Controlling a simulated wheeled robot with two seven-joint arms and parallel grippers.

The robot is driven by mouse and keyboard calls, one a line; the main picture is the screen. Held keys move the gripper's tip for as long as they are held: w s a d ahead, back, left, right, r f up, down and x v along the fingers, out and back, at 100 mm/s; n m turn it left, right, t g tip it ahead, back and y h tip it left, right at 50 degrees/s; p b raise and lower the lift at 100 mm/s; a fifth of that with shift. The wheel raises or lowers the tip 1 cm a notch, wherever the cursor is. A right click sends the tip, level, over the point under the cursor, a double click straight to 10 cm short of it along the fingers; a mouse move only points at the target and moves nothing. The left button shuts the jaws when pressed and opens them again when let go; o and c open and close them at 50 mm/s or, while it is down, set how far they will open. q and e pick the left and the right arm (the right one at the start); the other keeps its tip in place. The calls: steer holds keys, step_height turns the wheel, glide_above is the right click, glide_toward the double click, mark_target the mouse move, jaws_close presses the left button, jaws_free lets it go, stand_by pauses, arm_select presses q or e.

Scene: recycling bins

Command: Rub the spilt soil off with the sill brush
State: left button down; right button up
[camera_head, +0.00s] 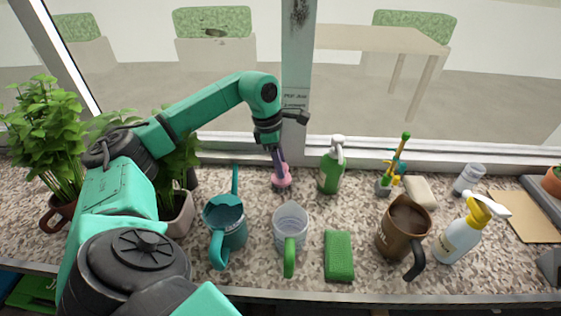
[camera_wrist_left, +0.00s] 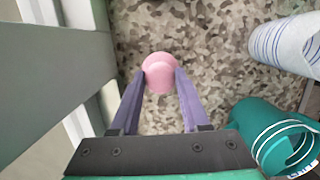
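A pink, round-topped thing (camera_head: 284,182) stands on the speckled sill (camera_head: 310,206) near the window post. It may be the sill brush's knob; no bristles show. My left gripper (camera_head: 280,171) points down at it. In the left wrist view the purple fingers (camera_wrist_left: 160,80) touch both sides of the pink top (camera_wrist_left: 159,67), with no gap visible. Whatever is under the pink top is hidden. I cannot pick out spilt soil from the sill's speckled pattern. My right gripper is not in view.
A teal can (camera_head: 226,226) and clear jug (camera_head: 291,228) stand in front. A green pump bottle (camera_head: 331,170) is close on the right. Plants (camera_head: 42,135) fill the left.

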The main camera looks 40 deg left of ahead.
arm_select(q)
steer(key=shift+r+p, duration=1.5)
steer(key=shift+r, duration=0.25)
step_height(320, 180, up, 3)
steer(key=shift+f+p, duration=0.15)
steer(key=shift+p, duration=1.1)
